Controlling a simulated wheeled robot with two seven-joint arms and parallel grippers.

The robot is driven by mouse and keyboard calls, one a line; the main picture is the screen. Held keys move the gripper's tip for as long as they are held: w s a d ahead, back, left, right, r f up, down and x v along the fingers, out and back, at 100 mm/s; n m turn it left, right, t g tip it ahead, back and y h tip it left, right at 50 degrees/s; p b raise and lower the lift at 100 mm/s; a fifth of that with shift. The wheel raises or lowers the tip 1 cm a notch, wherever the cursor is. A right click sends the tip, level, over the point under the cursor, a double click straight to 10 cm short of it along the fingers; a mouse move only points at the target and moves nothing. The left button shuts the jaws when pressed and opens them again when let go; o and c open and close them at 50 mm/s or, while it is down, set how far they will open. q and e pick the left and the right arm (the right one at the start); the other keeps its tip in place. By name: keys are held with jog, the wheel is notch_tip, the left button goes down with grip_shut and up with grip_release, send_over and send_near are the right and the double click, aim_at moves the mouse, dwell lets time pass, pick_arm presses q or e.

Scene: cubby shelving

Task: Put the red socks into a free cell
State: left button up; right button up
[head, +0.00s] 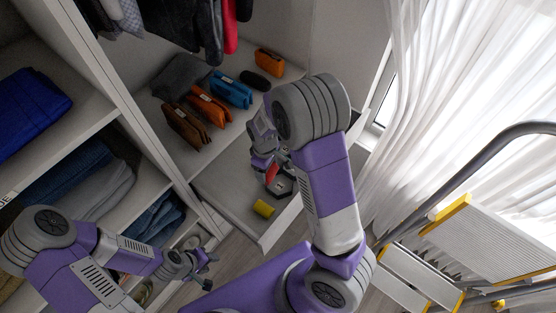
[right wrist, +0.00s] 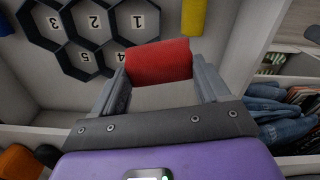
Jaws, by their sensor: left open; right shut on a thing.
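The red socks (right wrist: 158,60), a rolled bundle, are held between the fingers of my right gripper (right wrist: 160,85). In the head view the red socks (head: 271,175) show partly behind my right gripper (head: 266,160), over the pale drawer or tray. A dark organizer with six-sided cells (right wrist: 108,42) lies beyond the socks in the right wrist view. Its visible cells, numbered 1 to 5, look empty; its other part is hidden or out of frame. In the head view my arm mostly covers the organizer. My left gripper (head: 205,268) is open and empty, low in front of the shelving.
A yellow roll (head: 263,208) lies in the drawer (head: 225,188) beside the organizer. Wallets and pouches (head: 208,106) sit on the shelf above. Folded jeans (head: 158,228) fill cubbies at left. A stepladder (head: 480,240) and curtain (head: 450,90) stand at right.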

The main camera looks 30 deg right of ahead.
jog(key=n, duration=0.1)
jog(key=d+n, duration=0.1)
jog(key=n, duration=0.1)
jog(key=n+p, duration=0.1)
jog(key=shift+w+d+f+n, duration=0.3)
jog(key=shift+d+f, duration=0.05)
jog(key=n, duration=0.1)
jog(key=d+n+p, duration=0.1)
jog(key=f+n, duration=0.1)
jog(key=n, duration=0.1)
jog(key=shift+w+d, duration=0.15)
jog(key=shift+d, duration=0.15)
jog(key=n, duration=0.2)
jog(key=d+f+n+p, duration=0.1)
jog(key=n, duration=0.1)
jog(key=d+f+n, duration=0.1)
jog(key=n, duration=0.2)
jog(key=shift+d+p, duration=0.1)
jog(key=shift+p, duration=0.3)
jog(key=shift+f, duration=0.15)
jog(key=shift+f+b, duration=3.6)
jog(key=shift+f, duration=0.95)
